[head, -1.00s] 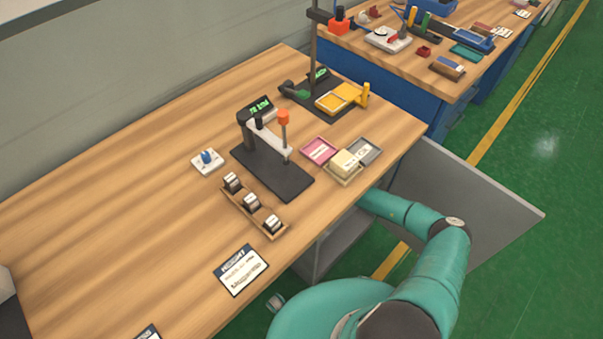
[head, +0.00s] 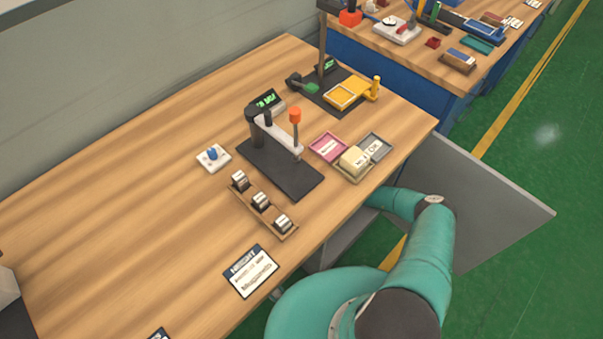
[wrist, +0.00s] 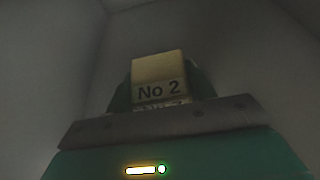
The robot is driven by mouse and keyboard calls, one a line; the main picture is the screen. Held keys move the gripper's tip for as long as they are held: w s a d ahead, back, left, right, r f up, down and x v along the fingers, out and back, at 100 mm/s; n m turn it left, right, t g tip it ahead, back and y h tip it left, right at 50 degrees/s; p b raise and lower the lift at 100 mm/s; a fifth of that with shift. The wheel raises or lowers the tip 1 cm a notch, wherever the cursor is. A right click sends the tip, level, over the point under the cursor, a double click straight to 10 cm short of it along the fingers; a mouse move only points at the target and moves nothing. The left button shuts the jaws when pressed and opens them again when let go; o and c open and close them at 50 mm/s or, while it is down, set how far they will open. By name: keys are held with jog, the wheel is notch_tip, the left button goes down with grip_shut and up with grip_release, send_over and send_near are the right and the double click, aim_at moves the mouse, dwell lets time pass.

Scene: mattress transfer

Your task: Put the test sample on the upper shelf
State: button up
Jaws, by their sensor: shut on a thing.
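In the wrist view, a cream foam block marked "No 2" (wrist: 158,68) is held upright between the dark green fingers of my gripper (wrist: 160,84). The gripper is shut on this sample. Around it are dim grey walls of an enclosed space (wrist: 50,60); no shelf edge can be clearly made out. In the head view, my teal arm reaches in under the right edge of the workbench (head: 150,150), beside an open grey cabinet door (head: 490,205). The gripper and the held block are hidden there by the bench.
On the bench top stand a dark test stand (head: 280,168), a wooden rack (head: 252,210) with several small weights, a pink tray (head: 327,147) and a tan tray (head: 348,176) with a cream block on it. A second bench (head: 450,80) stands behind. Green floor lies clear at right.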

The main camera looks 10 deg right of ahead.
jog(key=shift+f, duration=1.35)
jog(key=shift+f, duration=0.1)
jog(key=o, duration=1.1)
jog(key=shift+c, duration=0.2)
jog(key=v, duration=1.2)
